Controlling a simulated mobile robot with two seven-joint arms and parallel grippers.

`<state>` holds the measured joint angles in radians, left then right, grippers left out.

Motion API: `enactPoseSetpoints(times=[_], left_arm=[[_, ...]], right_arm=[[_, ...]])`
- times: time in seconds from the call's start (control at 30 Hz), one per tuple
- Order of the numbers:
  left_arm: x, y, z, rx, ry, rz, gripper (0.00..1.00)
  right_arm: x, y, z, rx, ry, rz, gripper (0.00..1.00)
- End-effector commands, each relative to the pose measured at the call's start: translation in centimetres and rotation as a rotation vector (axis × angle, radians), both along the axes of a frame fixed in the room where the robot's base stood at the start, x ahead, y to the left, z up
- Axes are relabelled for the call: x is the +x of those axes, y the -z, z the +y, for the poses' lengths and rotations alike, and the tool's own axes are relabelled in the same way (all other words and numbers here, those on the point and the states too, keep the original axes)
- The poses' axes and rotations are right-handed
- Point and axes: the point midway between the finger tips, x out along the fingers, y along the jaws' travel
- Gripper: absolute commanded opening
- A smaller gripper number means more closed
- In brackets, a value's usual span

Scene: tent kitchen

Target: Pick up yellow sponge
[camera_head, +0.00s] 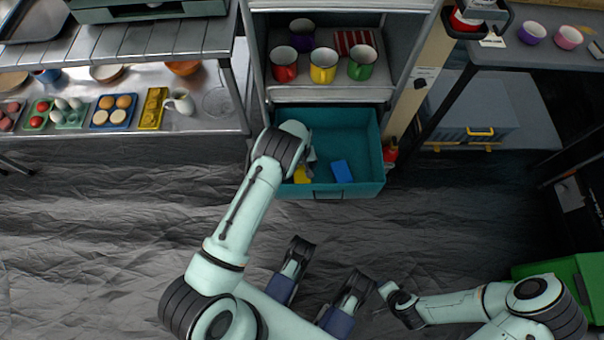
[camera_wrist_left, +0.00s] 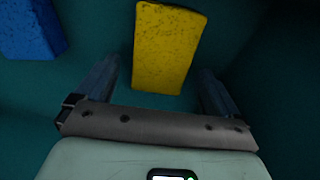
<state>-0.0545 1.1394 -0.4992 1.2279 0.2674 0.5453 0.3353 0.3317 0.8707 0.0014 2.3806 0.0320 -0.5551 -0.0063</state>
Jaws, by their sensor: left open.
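The yellow sponge (camera_head: 302,175) lies in the open teal drawer (camera_head: 374,172), partly hidden by my left arm in the head view. In the left wrist view the yellow sponge (camera_wrist_left: 167,45) is a flat speckled block just ahead, lined up between the two fingers. My left gripper (camera_head: 310,158) reaches down into the drawer, mostly hidden by its own wrist. In the left wrist view my left gripper (camera_wrist_left: 158,78) is open, with a finger on each side of the sponge's near end and visible gaps.
A blue block (camera_head: 341,171) lies in the drawer to the right of the yellow sponge; it also shows in the left wrist view (camera_wrist_left: 30,28). Mugs, including a yellow mug (camera_head: 323,66), stand on the shelf above. A red bottle (camera_head: 390,152) stands beside the drawer.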

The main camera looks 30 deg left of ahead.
Motion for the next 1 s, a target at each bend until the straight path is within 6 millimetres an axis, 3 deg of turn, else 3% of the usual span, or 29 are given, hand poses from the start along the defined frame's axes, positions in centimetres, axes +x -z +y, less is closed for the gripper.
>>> enactPoseSetpoints(times=[0.07,0.27,0.4,0.43,0.47,0.83,1.0], left_arm=[[0.0,0.8,0.0,0.000,-0.001,-0.001,0.96],[0.1,0.7,0.0,-0.001,0.000,-0.002,0.96],[0.0,0.7,0.0,0.000,0.000,-0.001,0.50],[0.0,0.7,0.0,0.000,0.000,-0.001,0.40],[0.0,0.7,0.0,0.000,0.000,-0.001,0.37],[0.0,0.5,0.0,0.000,0.000,-0.001,0.36],[0.1,-0.6,0.0,0.000,0.001,-0.003,0.36]], right_arm=[[-0.5,0.5,0.0,0.001,0.001,0.016,0.43],[-0.5,0.4,-0.1,0.002,0.001,0.017,0.43],[-0.5,0.4,-0.1,0.001,0.001,0.016,0.43],[-0.5,0.4,0.0,0.001,0.001,0.016,0.43],[-0.5,0.4,0.0,0.001,0.001,0.016,0.43],[-0.4,0.3,-0.1,0.001,0.001,0.013,0.43],[0.2,-0.3,0.0,0.000,0.000,-0.007,0.43]])
